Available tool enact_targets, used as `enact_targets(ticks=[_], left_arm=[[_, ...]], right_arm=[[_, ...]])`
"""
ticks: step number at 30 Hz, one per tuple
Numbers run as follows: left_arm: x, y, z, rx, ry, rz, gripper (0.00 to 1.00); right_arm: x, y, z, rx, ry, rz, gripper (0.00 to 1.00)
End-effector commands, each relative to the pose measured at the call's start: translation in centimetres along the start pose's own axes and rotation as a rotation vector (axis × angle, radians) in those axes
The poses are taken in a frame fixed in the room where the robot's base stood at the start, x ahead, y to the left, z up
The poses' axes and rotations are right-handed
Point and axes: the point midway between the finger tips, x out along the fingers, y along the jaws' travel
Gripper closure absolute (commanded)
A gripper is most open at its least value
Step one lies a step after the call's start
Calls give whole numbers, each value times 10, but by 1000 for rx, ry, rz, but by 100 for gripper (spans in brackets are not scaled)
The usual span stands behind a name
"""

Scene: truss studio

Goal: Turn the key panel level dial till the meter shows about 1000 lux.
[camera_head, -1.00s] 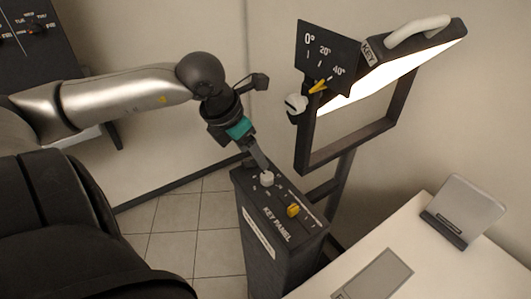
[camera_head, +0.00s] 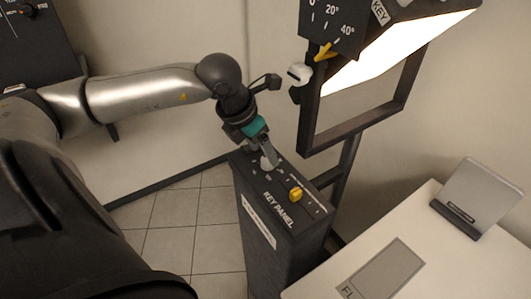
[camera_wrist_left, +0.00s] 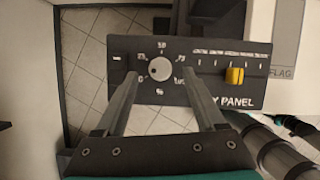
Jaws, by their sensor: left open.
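My left gripper (camera_wrist_left: 160,80) is open, with one finger on each side of the dial and a gap visible on both sides. It also reaches down to the dial in the head view (camera_head: 270,160). No readable lux figure shows.
A lit key lamp (camera_head: 400,55) in a dark frame stands behind the panel, with a white knob (camera_head: 299,72) and yellow pointer on its side. A pale table (camera_head: 320,287) at the right holds a grey upright device (camera_head: 472,195) and a flat grey rectangle (camera_head: 382,268).

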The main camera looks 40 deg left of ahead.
Motion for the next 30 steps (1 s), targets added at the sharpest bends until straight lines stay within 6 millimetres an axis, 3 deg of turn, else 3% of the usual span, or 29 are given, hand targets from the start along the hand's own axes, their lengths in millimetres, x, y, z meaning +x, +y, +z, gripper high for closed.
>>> enact_targets(ticks=[7, 19, 30], left_arm=[[23, -1, 1, 0, -2, -2, 29], [28, 0, 0, 1, 0, 0, 29], [27, 0, 0, 1, 0, 0, 70]], right_arm=[[3, 0, 1, 0, 0, 0, 50], [3, 0, 1, 0, -1, 0, 50], [3, 0, 1, 0, -1, 0, 50]])
